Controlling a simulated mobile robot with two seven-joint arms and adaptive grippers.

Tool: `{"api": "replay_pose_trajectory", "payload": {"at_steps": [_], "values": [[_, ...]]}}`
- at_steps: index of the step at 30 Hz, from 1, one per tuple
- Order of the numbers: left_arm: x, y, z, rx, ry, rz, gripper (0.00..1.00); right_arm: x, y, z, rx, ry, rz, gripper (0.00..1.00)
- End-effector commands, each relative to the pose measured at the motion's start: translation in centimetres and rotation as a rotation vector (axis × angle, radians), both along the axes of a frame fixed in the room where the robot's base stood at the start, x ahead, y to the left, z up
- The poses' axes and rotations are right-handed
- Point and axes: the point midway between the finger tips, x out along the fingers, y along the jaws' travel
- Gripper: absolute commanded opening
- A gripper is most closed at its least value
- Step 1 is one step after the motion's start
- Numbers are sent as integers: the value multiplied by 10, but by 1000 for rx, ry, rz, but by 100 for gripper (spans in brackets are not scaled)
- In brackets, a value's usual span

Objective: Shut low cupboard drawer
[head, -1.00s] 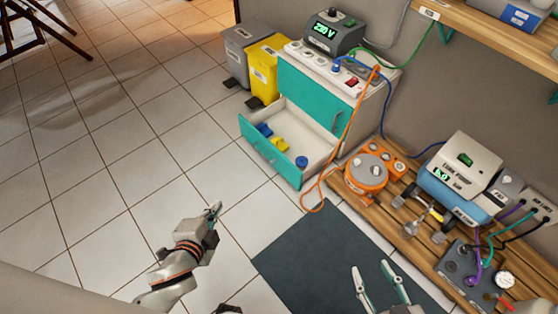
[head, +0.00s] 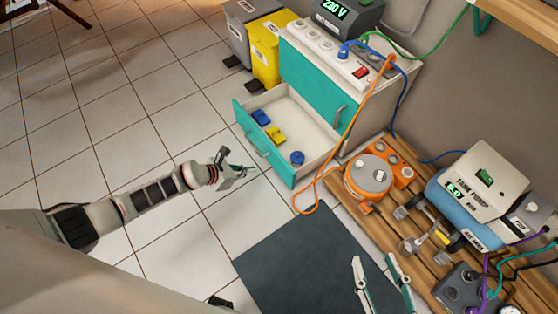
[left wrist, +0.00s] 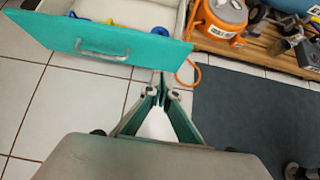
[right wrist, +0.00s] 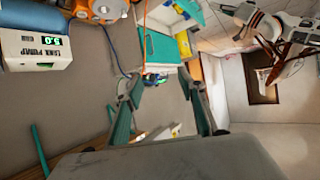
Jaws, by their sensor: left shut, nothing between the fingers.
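The low cupboard (head: 330,95) is white with teal drawer fronts. Its low drawer (head: 262,150) is pulled out, with a teal front and a grey bar handle (head: 258,146); blue and yellow items lie inside. In the left wrist view the drawer front (left wrist: 105,40) and its handle (left wrist: 103,50) are just ahead of my left gripper (left wrist: 163,78). My left gripper (head: 250,172) is shut and empty, in front of the drawer front and apparently apart from it. My right gripper (head: 373,258) is open and empty above the dark mat; it also shows in the right wrist view (right wrist: 160,85).
An orange cable (head: 335,170) hangs beside the drawer's right side to the floor. A wooden pallet-like shelf (head: 400,225) with an orange device (head: 368,175) and a pump stands right. Bins (head: 268,50) stand behind left. Tiled floor at left is clear.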

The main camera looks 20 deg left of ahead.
Motion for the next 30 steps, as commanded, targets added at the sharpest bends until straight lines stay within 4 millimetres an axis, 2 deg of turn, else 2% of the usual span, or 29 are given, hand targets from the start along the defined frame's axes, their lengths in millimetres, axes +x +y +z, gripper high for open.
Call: {"api": "replay_pose_trajectory", "payload": {"at_steps": [4, 7, 11, 17, 19, 22, 30], "values": [[4, -10, -19, -3, 10, 0, 0, -9, 3, -15, 16, 32, -2, 40], [12, -19, -36, -4, 15, 0, 0, -11, 8, -15, 53, 39, -8, 40], [25, -30, -56, -7, 19, 2, 0, -5, 28, -4, 187, 29, -43, 40], [48, -48, -80, -7, 17, 2, 0, -15, 56, -11, 417, 88, -123, 40], [63, -54, -71, -6, 6, 2, 0, -14, 57, -7, 436, 82, -128, 40], [75, -62, -68, -6, 1, 2, 0, -14, 60, -6, 458, 86, -135, 40], [86, -70, -66, -5, 1, 3, 0, -15, 62, -6, 488, 92, -146, 40]]}}
